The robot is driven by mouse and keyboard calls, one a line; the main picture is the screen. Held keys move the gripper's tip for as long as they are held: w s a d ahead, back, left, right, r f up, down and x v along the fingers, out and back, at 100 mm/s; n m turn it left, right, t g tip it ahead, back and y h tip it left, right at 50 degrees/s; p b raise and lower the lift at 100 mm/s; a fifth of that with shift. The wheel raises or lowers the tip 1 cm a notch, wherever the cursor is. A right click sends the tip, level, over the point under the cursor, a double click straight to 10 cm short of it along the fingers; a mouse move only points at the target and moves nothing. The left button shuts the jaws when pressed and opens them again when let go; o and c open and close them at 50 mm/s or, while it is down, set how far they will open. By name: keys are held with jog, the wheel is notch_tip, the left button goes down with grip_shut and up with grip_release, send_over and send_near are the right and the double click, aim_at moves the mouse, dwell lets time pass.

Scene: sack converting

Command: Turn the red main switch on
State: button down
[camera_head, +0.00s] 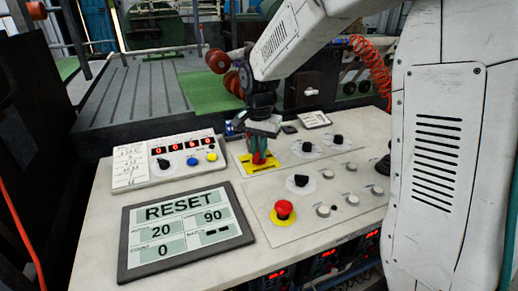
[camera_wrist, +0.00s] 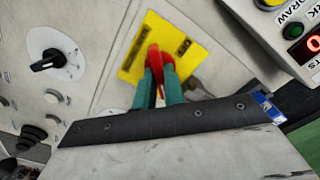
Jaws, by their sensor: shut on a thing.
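The red main switch (camera_wrist: 153,54) sits on a yellow plate (camera_wrist: 132,68) on the sloped control panel. In the wrist view its red handle shows between and just beyond my green fingertips. My gripper (camera_wrist: 160,72) is shut on the red switch. In the head view my gripper (camera_head: 259,158) reaches down onto the yellow plate (camera_head: 246,168), with a little red of the switch showing between the fingers. The switch's base is partly hidden by the fingers. Its exact turn angle is hard to tell.
A red emergency button (camera_head: 284,208) on a yellow ring stands in front of the switch. Black knobs (camera_head: 301,180) lie to the right. A display reading RESET (camera_head: 185,228) and a counter box (camera_head: 167,160) are to the left. An orange coiled hose (camera_head: 372,68) hangs behind.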

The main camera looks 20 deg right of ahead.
dwell(0.5)
jog(key=c, duration=1.5)
grip_release()
notch_tip(320, 180, up, 8)
jog(key=shift+f, duration=0.1)
jog(key=shift+s+f+n, duration=0.1)
jog(key=shift+s+n, duration=0.1)
jog(key=shift+n, duration=0.2)
jog(key=s+d+n, duration=0.1)
jog(key=s+n, duration=0.1)
jog(key=s, duration=0.8)
jog(key=s+d+r+n, duration=0.1)
jog(key=s+n, duration=0.2)
jog(key=s, duration=0.7)
jog(key=s+d+r+n+t, duration=0.1)
jog(key=s+n, duration=0.2)
jog(key=s, duration=0.6)
jog(key=shift+s+r, duration=0.2)
jog(key=shift+s, duration=0.2)
